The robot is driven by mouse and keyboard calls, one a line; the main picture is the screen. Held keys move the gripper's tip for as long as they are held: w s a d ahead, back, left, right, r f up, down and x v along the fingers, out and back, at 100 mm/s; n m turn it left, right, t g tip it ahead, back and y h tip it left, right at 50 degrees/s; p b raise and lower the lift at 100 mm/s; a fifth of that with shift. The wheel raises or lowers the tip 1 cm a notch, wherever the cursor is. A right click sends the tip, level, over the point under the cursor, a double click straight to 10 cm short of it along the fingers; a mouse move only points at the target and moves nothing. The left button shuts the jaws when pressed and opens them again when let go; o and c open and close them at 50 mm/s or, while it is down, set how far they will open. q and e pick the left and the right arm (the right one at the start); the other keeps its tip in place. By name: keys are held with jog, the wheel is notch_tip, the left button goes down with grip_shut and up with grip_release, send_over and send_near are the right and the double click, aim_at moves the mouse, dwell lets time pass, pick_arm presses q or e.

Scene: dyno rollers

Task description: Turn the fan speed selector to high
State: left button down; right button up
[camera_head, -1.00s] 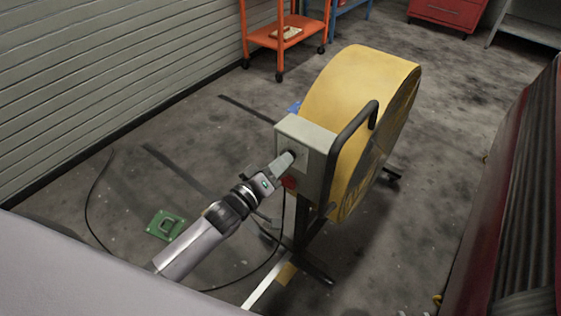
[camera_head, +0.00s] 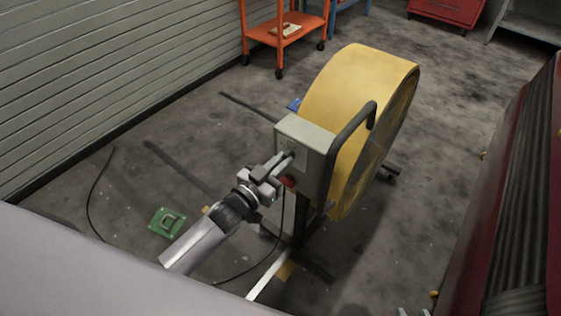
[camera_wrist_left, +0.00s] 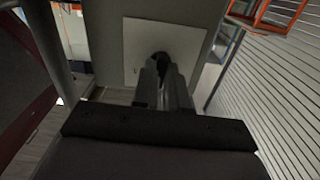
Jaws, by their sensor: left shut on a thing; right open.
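The fan is a large yellow drum (camera_head: 345,85) on a dark stand. A grey control box (camera_head: 311,140) is fixed to its side, with a red part (camera_head: 289,181) low on its face. My left gripper (camera_head: 286,160) is shut on the dark selector knob (camera_wrist_left: 161,57) on the pale plate (camera_wrist_left: 135,38) of that box. The fingers hide most of the knob, and I cannot read its setting. Only the tips of my right gripper (camera_head: 414,312) show at the bottom edge of the head view, open and apart from the fan.
A black bar handle (camera_head: 347,140) curves beside the box. A black cable (camera_head: 276,235) hangs down to the floor. A green plate (camera_head: 167,222) lies on the floor. An orange cart (camera_head: 285,40) stands behind, and a dark red body (camera_head: 485,200) is at right.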

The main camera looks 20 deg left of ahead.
pick_arm(q)
jog(key=m+b, duration=0.1)
jog(key=m, duration=1)
jog(key=shift+d, duration=0.1)
jog(key=shift+m, duration=0.4)
jog(key=c, duration=1.2)
grip_release()
jog(key=shift+o, duration=0.2)
jog(key=shift+s, duration=0.1)
jog(key=v, duration=0.7)
jog(key=shift+s, duration=0.1)
